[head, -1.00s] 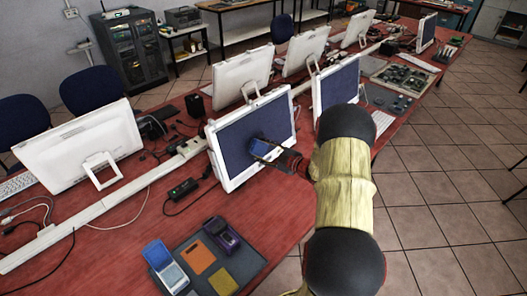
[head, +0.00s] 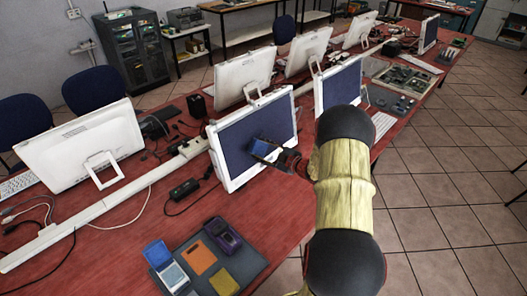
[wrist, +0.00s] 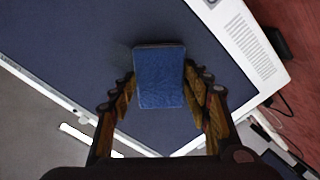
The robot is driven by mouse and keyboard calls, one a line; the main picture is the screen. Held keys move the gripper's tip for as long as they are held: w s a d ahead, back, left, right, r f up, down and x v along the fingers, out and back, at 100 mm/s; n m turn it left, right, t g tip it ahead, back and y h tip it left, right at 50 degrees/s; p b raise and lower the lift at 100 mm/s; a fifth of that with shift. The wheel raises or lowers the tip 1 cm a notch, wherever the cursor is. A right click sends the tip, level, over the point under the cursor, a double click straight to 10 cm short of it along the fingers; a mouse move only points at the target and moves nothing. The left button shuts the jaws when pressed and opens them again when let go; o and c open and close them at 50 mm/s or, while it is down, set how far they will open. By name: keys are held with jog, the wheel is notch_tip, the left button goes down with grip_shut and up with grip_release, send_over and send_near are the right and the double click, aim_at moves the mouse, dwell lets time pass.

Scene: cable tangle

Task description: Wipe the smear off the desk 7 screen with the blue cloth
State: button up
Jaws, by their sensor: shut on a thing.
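The screen (head: 238,134) is a white-framed monitor with a dark blue face, standing on the red desk in the middle of the head view. It fills much of the wrist view (wrist: 70,40). My gripper (head: 268,151) is in front of its lower middle. In the wrist view my gripper (wrist: 160,88) is shut on the blue cloth (wrist: 158,75), a folded block between its two fingers. The cloth (head: 260,146) lies at or very near the screen face; I cannot tell if it touches. No smear shows on the visible part of the face; the cloth and gripper hide some of it.
A dark mat (head: 243,268) with an orange pad, a yellow pad and a purple device lies at the front, a blue-lidded box (head: 165,262) at its left. A second monitor (head: 338,84) stands close to the right. Cables and a black adapter (head: 185,189) lie left.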

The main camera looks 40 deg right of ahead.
aim_at(267, 147)
jog(key=shift+w+f, duration=0.1)
jog(key=shift+w, duration=0.4)
jog(key=shift+w+d+r, duration=0.1)
jog(key=shift+d+r, duration=0.25)
jog(key=shift+d, duration=0.5)
jog(key=shift+w+d+r, duration=0.1)
jog(key=shift+d+r, duration=0.2)
jog(key=shift+d, duration=0.55)
jog(key=shift+w+d+r+p, duration=0.1)
jog(key=shift+d+r+p, duration=0.1)
jog(key=shift+d, duration=0.35)
jog(key=shift+w+d+r+p, duration=0.1)
jog(key=shift+w+d+r, duration=0.1)
jog(key=shift+d, duration=0.4)
jog(key=shift+w+d+r+p, duration=0.1)
jog(key=shift+d+r, duration=0.1)
jog(key=shift+d, duration=0.35)
jog(key=shift+a, duration=0.15)
jog(key=shift+s+a+f+b, duration=0.25)
jog(key=shift+a+f, duration=0.15)
jog(key=shift+a, duration=0.75)
jog(key=shift+s+a+f+b, duration=0.2)
jog(key=shift+a+f, duration=0.25)
jog(key=shift+a, duration=0.65)
jog(key=shift+s+a+f+b, duration=0.15)
jog(key=shift+a+f+b, duration=0.2)
jog(key=shift+a, duration=0.8)
jog(key=shift+s, duration=0.1)
